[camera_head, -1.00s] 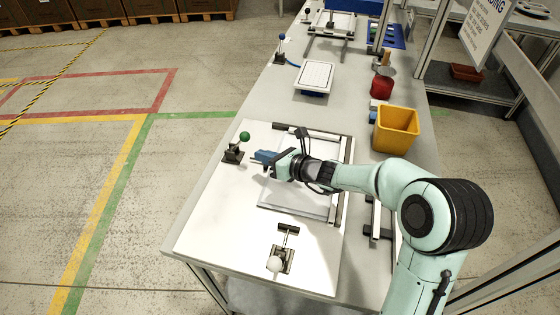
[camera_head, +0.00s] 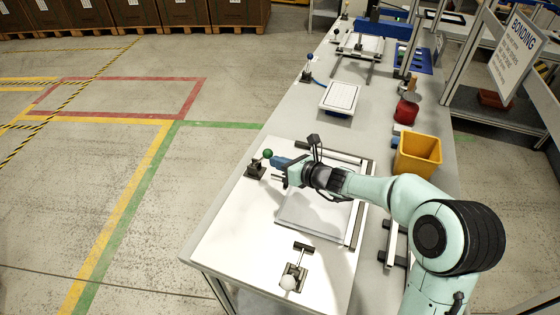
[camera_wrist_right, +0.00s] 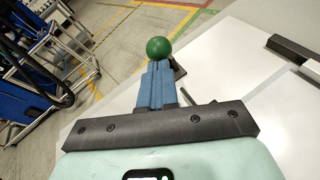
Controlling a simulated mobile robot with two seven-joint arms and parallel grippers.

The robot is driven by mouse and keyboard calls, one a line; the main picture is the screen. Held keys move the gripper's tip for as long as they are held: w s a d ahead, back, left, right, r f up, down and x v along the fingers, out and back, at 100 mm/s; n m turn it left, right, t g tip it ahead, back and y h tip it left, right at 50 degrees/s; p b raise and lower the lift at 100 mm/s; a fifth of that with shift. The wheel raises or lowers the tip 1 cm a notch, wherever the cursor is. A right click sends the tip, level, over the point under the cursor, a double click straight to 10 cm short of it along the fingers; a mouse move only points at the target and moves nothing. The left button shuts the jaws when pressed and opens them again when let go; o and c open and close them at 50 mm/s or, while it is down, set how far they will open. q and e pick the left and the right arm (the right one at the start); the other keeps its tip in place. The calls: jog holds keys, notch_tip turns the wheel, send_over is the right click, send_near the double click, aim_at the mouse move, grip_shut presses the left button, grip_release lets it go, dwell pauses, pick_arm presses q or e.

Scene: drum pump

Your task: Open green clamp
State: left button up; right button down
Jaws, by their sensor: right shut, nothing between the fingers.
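The green clamp (camera_head: 256,170) stands at the left edge of the white board, and its green ball knob (camera_head: 267,154) is at the top of its handle. In the right wrist view the green knob (camera_wrist_right: 158,47) sits just beyond the blue fingertips. My right gripper (camera_head: 276,161) is shut and empty, its tips at or very close to the knob. I cannot tell whether they touch it. The gripper hides most of the clamp's dark base in the right wrist view. My left gripper is not in view.
A clamp with a white ball knob (camera_head: 288,283) is at the board's near end. A flat plate (camera_head: 310,218) lies in a rail frame on the board. A yellow bin (camera_head: 417,154) and a red container (camera_head: 406,111) stand on the right side of the table.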

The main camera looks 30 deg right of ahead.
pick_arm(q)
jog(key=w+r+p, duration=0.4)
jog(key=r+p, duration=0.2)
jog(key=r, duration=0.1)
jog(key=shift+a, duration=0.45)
pick_arm(e)
jog(key=w+a+r+g+h, duration=0.1)
jog(key=w+a+r, duration=0.3)
jog(key=w+a, duration=0.4)
jog(key=shift+w+n+g, duration=0.3)
jog(key=shift+w+g, duration=0.1)
jog(key=shift+w, duration=0.3)
jog(key=shift+a+f, duration=0.15)
